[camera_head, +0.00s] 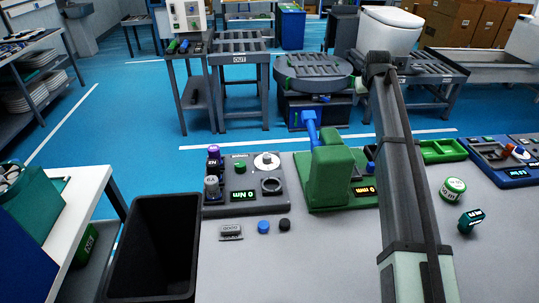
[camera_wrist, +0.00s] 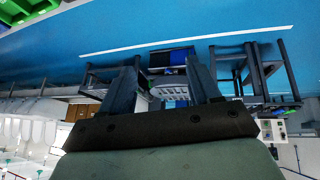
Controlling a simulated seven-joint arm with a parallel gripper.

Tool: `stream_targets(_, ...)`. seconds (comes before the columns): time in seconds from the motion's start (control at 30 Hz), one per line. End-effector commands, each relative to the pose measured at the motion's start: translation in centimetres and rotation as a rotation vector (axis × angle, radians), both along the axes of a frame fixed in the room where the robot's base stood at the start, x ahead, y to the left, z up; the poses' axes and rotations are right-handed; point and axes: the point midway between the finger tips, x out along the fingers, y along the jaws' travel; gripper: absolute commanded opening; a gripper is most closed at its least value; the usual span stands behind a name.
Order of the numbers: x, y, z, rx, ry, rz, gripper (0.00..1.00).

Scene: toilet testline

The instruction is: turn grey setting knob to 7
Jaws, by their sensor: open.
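A grey panel (camera_head: 241,209) stands on the bench left of centre. It carries a pale round dial (camera_head: 267,161), a dark grey ring (camera_head: 271,186), a green knob (camera_head: 239,165) and a display reading 0 Nm. A grey cylinder (camera_head: 211,187) with a pale label stands at its left edge. Which part is the grey setting knob, and its setting, I cannot tell. My gripper (camera_wrist: 165,78) is open in the wrist view, its two fingers apart and empty. It faces the room, away from the panel. In the head view my arm rises at the right and the fingers cannot be made out.
A green device (camera_head: 335,170) with a blue handle stands beside the panel. A black bin (camera_head: 151,245) is at front left. Blue and black caps and a grey tag lie before the panel. A blue panel (camera_head: 500,160) is at the right. The bench front centre is clear.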

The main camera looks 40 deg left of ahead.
Motion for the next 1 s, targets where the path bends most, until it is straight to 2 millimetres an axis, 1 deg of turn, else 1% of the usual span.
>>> stream_targets(0.03,-1.7,2.8,0.6,-0.013,0.006,0.036,0.62)
stream_targets(0.07,-2.7,4.2,0.8,-0.022,0.011,0.055,0.62)
stream_targets(0.1,-4.0,6.0,1.2,-0.034,0.016,0.081,0.62)
stream_targets(0.17,-6.2,8.7,1.6,-0.056,0.026,0.123,0.62)
stream_targets(0.2,-7.7,10.4,1.8,-0.073,0.036,0.154,0.62)
stream_targets(0.27,-10.2,12.8,1.9,-0.101,0.054,0.206,0.62)
stream_targets(0.3,-12.0,14.4,1.9,-0.125,0.069,0.248,0.62)
stream_targets(0.33,-13.4,15.5,1.7,-0.145,0.083,0.281,0.62)
stream_targets(0.37,-14.8,16.5,1.4,-0.166,0.100,0.318,0.62)
stream_targets(0.4,-16.7,17.8,0.9,-0.197,0.125,0.372,0.62)
stream_targets(0.43,-18.1,18.5,0.4,-0.222,0.148,0.416,0.62)
stream_targets(0.5,-21.3,20.0,-0.9,-0.281,0.203,0.523,0.62)
stream_targets(0.6,-25.3,21.2,-2.6,-0.354,0.285,0.677,0.62)
stream_targets(0.7,-27.7,21.7,-3.8,-0.399,0.341,0.783,0.62)
stream_targets(0.8,-29.0,21.8,-4.4,-0.421,0.372,0.839,0.62)
stream_targets(0.93,-29.4,21.8,-5.2,-0.427,0.382,0.858,0.62)
stream_targets(1.0,-29.3,21.8,-5.9,-0.426,0.382,0.857,0.62)
